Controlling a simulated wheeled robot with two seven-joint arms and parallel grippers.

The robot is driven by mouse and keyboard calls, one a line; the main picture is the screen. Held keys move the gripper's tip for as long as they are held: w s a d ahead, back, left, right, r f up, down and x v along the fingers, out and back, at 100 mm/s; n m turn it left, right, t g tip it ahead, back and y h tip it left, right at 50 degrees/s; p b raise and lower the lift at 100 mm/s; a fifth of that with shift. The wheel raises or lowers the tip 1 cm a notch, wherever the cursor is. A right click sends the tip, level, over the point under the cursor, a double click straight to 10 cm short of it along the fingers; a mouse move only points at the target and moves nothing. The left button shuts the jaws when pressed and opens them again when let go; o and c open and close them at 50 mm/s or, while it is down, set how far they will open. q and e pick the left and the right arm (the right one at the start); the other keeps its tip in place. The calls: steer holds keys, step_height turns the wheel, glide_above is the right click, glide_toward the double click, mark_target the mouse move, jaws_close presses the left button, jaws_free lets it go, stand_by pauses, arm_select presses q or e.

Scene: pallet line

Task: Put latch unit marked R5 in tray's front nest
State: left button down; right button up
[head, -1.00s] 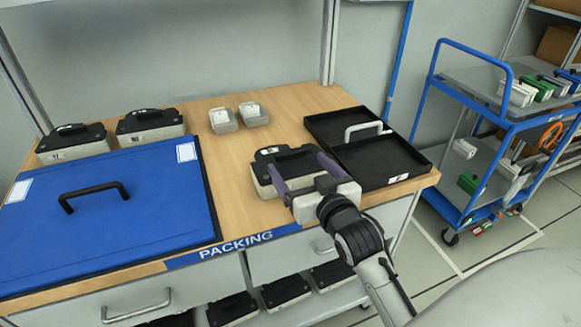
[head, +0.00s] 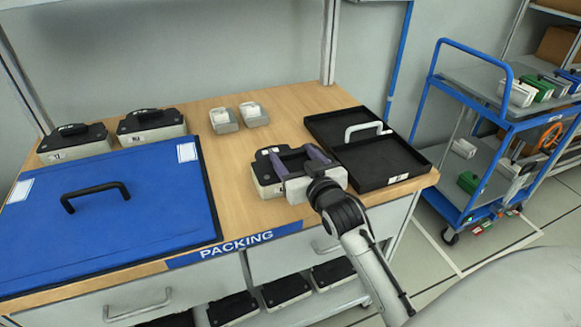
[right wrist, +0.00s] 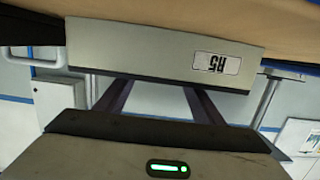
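The latch unit marked R5 (head: 264,181) sits on the bench, a grey body with a black top, left of the tray. In the right wrist view the R5 unit (right wrist: 140,55) shows its label upside down. My right gripper (head: 298,157) reaches over the unit's top from the front, its purple fingers spread apart. Whether they touch the handle is hidden. The black tray (head: 428,168) has a grey handle across its middle. Its front nest (head: 378,160) and rear nest (head: 341,124) are empty. My left gripper is not in view.
A blue lid (head: 140,205) with a black handle covers the bench's left. Two latch units (head: 72,145) (head: 152,125) stand behind it. Two small grey pieces (head: 223,121) (head: 254,115) stand at the back. A blue cart (head: 510,125) stands to the right.

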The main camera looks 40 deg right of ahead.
mark_target(294, 162)
steer(key=shift+r, duration=0.1)
steer(key=c, duration=0.6)
step_height(294, 162, up, 10)
steer(key=shift+c, duration=0.2)
steer(key=s+a+f+n+y, duration=0.1)
steer(key=s+a+f, duration=0.1)
steer(key=s+a, duration=0.6)
steer(key=s+a+f+n+y, duration=0.1)
steer(key=s+a+f+y, duration=0.1)
steer(key=s+a, duration=0.5)
steer(key=s+f, duration=0.1)
steer(key=s, duration=0.4)
steer(key=shift+a+f+n+t+y+p, duration=0.2)
steer(key=shift+a+n+t+y+p, duration=0.1)
steer(key=shift+a+n+p, duration=0.1)
